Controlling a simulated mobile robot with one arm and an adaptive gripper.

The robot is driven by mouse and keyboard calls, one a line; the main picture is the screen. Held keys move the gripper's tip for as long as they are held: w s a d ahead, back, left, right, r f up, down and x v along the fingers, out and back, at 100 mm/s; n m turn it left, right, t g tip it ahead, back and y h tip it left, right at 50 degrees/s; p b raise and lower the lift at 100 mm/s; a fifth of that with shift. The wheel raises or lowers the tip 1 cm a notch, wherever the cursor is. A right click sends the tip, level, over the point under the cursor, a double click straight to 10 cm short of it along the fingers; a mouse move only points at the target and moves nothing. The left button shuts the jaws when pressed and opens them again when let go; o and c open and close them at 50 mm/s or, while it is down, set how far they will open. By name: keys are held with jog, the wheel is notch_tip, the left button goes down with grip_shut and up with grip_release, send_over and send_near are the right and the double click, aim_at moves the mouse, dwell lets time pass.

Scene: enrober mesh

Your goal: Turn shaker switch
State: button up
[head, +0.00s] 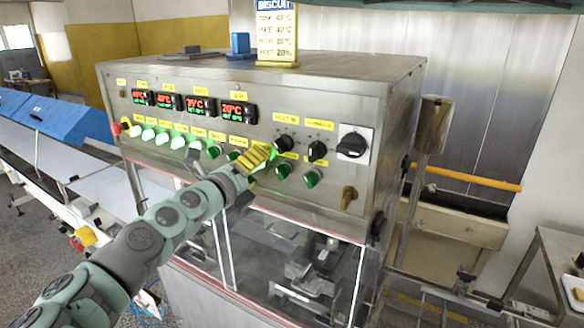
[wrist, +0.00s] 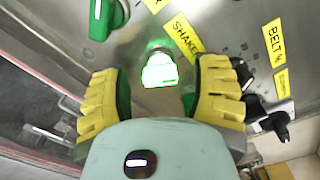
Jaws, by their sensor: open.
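In the wrist view a lit green switch (wrist: 160,71) sits on the steel panel, with a yellow label reading SHAKER (wrist: 186,37) beside it. My gripper (wrist: 159,66) is open, one yellow finger on each side of this switch, with visible gaps. Whether the fingertips touch the panel I cannot tell. In the head view my gripper (head: 260,156) is at the front panel, right of the row of lit switches, and largely hides the switch. A green glow shows beside the fingers.
The control box (head: 340,85) carries red displays (head: 198,105) above several lit switches (head: 163,138). An unlit green switch (wrist: 98,20) is at upper left in the wrist view. Black knobs (head: 317,150) and a large rotary switch (head: 351,146) are to the right. A brass-coloured handle (head: 349,198) sticks out lower right.

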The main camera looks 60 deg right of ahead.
jog(key=shift+d, duration=0.2)
grip_shut()
dwell(0.6)
